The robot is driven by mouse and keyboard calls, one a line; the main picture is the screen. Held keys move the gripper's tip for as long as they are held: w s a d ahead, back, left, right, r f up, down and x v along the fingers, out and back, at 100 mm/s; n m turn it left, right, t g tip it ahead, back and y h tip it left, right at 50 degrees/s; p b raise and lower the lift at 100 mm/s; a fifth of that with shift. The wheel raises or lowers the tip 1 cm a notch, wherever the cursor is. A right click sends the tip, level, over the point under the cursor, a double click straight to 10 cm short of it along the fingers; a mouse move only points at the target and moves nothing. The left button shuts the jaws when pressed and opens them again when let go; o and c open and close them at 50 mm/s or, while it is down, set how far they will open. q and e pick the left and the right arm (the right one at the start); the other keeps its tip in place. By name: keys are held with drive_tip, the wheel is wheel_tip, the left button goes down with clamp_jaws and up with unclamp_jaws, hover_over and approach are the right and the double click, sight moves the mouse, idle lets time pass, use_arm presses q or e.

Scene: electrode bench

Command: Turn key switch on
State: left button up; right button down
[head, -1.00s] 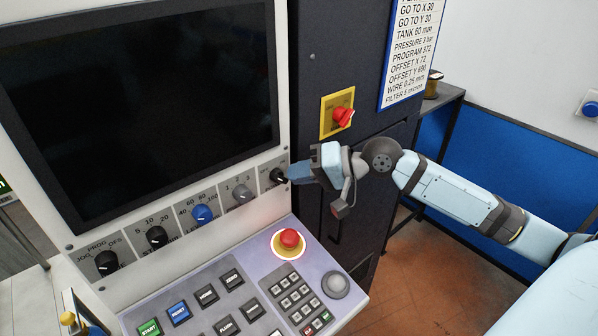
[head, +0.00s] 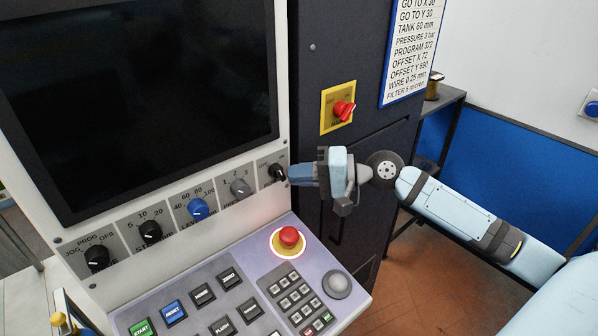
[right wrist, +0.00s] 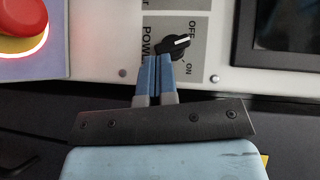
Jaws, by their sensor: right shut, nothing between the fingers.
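The key switch (head: 277,172) is a black knob on a grey plate at the right end of the knob row under the screen. In the right wrist view the knob (right wrist: 176,46) has a white mark pointing right and slightly up, between the OFF and ON labels and nearer OFF. The plate reads POWER. My right gripper (head: 290,174) is shut and empty, with its blue fingertips right beside the knob. In the right wrist view the fingertips (right wrist: 158,60) overlap the plate next to the knob; I cannot tell whether they touch it. My left gripper is out of view.
A red emergency button (head: 289,236) on a keyed console (head: 240,265) lies below. A red rotary switch (head: 344,110) on a yellow plate is on the dark cabinet to the right. Other knobs, including a blue one (head: 198,209), line the panel to the left.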

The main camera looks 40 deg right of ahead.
drive_tip(key=shift+f+m+t+y+b, duration=0.4)
drive_tip(key=shift+m+b, duration=0.2)
drive_tip(key=shift+b, duration=0.3)
drive_tip(key=shift+a+f+m+t+y+b, duration=0.2)
drive_tip(key=shift+m+t+y+b, duration=0.25)
drive_tip(key=shift+m+b, duration=0.45)
drive_tip(key=shift+a+f+m+t+y+b, duration=0.15)
drive_tip(key=shift+m+t+y+b, duration=0.15)
drive_tip(key=shift+m+t+b, duration=0.65)
drive_tip(key=shift+a+f+m+t+y+b, duration=0.2)
drive_tip(key=shift+m+t+y+b, duration=0.2)
drive_tip(key=shift+b, duration=0.8)
drive_tip(key=shift+a+f+m+b, duration=0.1)
drive_tip(key=shift+m+b, duration=0.45)
drive_tip(key=shift+m, duration=0.1)
drive_tip(key=shift+s+a+m+t+b, duration=0.1)
drive_tip(key=shift+a+m+t+b, duration=0.15)
drive_tip(key=shift+m+t+b, duration=0.9)
drive_tip(key=shift+f, duration=0.15)
